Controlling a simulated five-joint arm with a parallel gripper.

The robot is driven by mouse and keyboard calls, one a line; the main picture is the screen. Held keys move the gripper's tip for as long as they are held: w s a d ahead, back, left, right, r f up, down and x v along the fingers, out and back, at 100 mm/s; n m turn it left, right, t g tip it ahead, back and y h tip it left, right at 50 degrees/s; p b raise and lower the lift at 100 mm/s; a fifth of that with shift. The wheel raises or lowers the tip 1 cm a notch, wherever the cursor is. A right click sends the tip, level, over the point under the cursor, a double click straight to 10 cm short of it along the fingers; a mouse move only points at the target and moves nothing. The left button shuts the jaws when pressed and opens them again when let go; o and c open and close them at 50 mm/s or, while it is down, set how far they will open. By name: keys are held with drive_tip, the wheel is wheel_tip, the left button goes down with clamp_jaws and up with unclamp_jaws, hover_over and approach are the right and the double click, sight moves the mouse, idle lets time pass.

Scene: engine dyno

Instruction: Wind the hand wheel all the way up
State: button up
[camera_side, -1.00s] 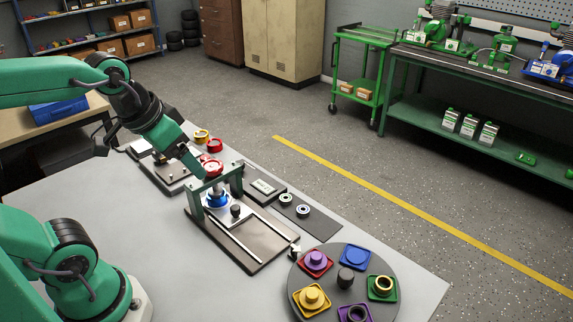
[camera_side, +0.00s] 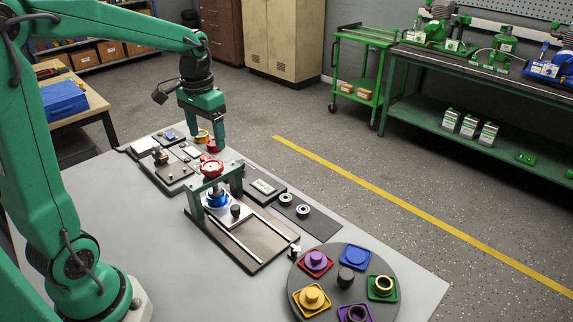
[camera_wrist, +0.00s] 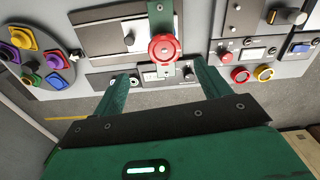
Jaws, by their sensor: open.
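The red hand wheel (camera_side: 212,168) sits on top of a green press frame (camera_side: 237,178). A blue part (camera_side: 217,200) is below the wheel, under the frame's crossbar. In the wrist view the red wheel (camera_wrist: 162,48) lies just ahead of the fingertips, about midway between them. My gripper (camera_side: 207,138) points down, open and empty, higher than the wheel and towards the back of the bench in the side view. Its two spread fingers (camera_wrist: 166,72) show in the wrist view. I see no contact with the wheel.
A round tray (camera_side: 333,300) with several coloured parts stands at the front right. A yellow ring (camera_side: 202,136) and a red part (camera_side: 213,146) are behind the wheel. A dark mat (camera_side: 318,226) holds two small rings. The grey bench is bare at left front.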

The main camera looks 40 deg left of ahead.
sight(211, 165)
drive_tip(key=shift+w+a+f, duration=0.3)
drive_tip(key=shift+a+f, duration=0.05)
drive_tip(key=shift+a, duration=0.1)
drive_tip(key=shift+f, duration=3.9)
drive_tip(key=c, duration=1)
